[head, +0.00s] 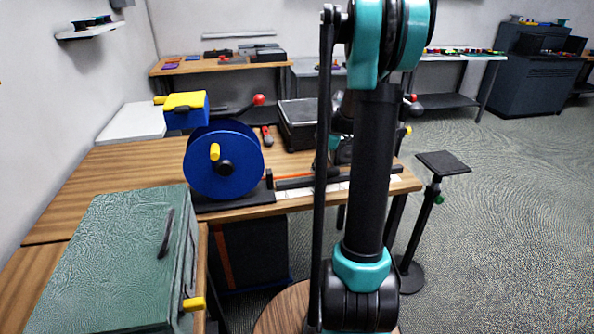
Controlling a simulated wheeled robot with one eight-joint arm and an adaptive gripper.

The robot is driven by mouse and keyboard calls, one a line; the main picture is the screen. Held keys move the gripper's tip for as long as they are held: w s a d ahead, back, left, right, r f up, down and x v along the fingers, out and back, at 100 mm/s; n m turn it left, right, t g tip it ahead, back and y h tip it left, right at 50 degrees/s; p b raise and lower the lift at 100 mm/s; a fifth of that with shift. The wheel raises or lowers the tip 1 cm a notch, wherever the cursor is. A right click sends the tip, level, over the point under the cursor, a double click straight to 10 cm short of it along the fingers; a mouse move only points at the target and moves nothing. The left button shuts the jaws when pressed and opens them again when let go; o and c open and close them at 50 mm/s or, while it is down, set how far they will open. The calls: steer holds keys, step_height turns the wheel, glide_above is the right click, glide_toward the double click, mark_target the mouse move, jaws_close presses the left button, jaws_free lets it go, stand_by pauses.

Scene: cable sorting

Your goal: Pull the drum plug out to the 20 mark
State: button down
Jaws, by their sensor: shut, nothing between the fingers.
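The blue cable drum (203,177) with a yellow crank knob (215,152) stands on a dark base on the wooden bench. A thin orange cable (291,177) runs right from the drum's side along a dark rail. A pale scale strip (297,191) lies along the bench's front edge; its marks are too small to read. My gripper (330,160) is partly visible behind my own arm, low over the bench near the rail. It is shut and empty. Its fingertips and the drum plug are hidden or too small to make out.
A green cabinet (110,255) with a dark handle stands front left. A yellow-and-blue box (186,110), a red-handled tool (267,136) and a black tray (298,122) are behind the drum. A black stand (443,165) stands right of the bench.

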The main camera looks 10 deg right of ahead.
mark_target(329, 172)
steer(key=d, duration=0.6)
steer(key=shift+d, duration=0.15)
